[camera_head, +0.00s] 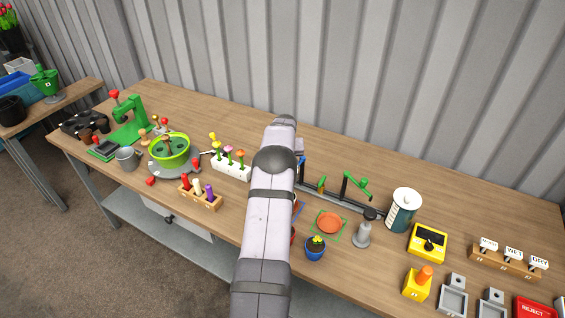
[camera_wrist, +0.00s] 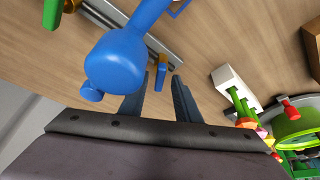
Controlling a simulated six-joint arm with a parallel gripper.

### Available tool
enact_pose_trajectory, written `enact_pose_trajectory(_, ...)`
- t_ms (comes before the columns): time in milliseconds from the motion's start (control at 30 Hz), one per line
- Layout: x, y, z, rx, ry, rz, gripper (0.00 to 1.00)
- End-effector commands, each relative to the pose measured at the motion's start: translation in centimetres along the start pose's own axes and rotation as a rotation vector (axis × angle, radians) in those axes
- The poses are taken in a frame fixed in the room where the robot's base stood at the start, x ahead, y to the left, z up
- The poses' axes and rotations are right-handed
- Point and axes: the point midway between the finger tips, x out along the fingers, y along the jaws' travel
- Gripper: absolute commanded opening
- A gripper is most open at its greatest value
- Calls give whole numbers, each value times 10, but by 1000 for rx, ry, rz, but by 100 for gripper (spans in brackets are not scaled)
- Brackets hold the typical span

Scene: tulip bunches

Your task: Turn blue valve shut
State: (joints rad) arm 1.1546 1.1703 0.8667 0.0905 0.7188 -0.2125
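The blue valve's small lever (camera_wrist: 161,72), blue with an orange-yellow face, shows in the wrist view beside a grey rail (camera_wrist: 128,27). My gripper (camera_wrist: 168,80) is open, its two dark fingers apart. The lever appears between or just beyond the fingertips, nearer the left finger; I cannot tell if they touch. A large blue spout head (camera_wrist: 115,62) stands close to the camera, left of the fingers. In the head view my arm hides the gripper and most of the blue fittings; only a blue post (camera_head: 302,168) shows right of the arm.
A green spout (camera_head: 357,186) and green valve (camera_head: 321,184) stand farther right on the rail. A white flower holder (camera_head: 231,166) is left of my arm. An orange dish (camera_head: 329,223) and a blue pot (camera_head: 315,249) lie in front. A corrugated wall is behind.

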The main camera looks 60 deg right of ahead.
Motion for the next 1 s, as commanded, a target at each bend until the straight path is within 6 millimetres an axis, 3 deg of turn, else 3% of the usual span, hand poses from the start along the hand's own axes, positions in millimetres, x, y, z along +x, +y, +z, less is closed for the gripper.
enact_pose_trajectory(267, 0, 0, 0, 0, 1, 0, 30)
enact_pose_trajectory(400, 0, 0, 0, 0, 1, 0, 0)
enact_pose_trajectory(767, 1, -1, 0, 27, -1, 11, 0)
enact_pose_trajectory(1000, 2, -2, 1, 135, -1, 57, 0)
